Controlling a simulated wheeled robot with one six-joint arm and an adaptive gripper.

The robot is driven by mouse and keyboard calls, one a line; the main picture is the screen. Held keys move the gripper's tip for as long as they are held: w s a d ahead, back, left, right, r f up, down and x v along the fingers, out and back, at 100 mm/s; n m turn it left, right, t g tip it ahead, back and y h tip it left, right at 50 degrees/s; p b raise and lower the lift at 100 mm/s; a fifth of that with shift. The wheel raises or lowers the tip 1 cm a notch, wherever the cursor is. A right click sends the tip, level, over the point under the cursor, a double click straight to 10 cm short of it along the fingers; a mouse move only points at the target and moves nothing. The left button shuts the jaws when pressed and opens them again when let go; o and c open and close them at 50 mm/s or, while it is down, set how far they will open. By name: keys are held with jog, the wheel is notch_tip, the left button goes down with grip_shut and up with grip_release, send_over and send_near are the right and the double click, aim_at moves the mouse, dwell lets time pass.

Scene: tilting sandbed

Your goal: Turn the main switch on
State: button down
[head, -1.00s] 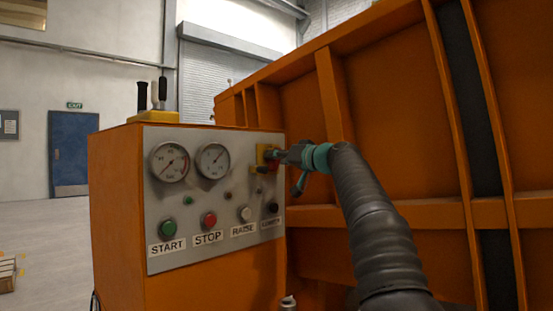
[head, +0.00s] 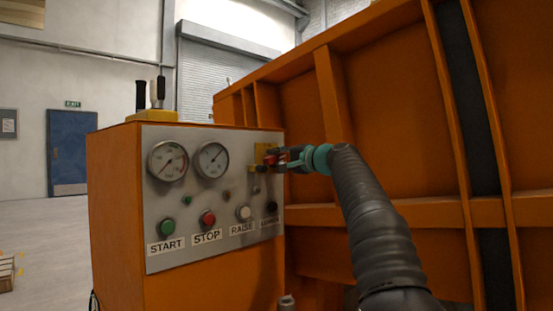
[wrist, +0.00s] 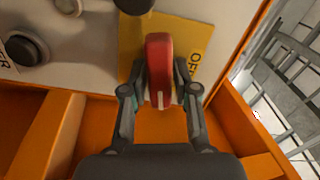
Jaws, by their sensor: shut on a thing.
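The main switch is a red handle (wrist: 158,70) on a yellow plate (wrist: 190,40) at the right end of the grey control panel. In the wrist view the red handle lies between the two fingers of my gripper (wrist: 160,95), which is shut on it. Part of the lettering on the yellow plate shows beside the handle. In the head view the red handle (head: 281,160) shows at the tip of my gripper (head: 288,159), with the yellow plate (head: 262,152) behind it; my gripper partly hides the handle.
The panel (head: 230,185) carries two gauges and labelled buttons, with the black LOWER button (head: 272,207) just below the switch. Levers (head: 157,93) stand on top of the orange cabinet (head: 112,210). The orange sandbed wall (head: 390,120) rises close on the right. Open floor lies left.

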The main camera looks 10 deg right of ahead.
jog(key=shift+f+m, duration=0.1)
jog(key=shift+m, duration=1.2)
jog(key=c, duration=1)
grip_release()
jog(key=v, duration=1.2)
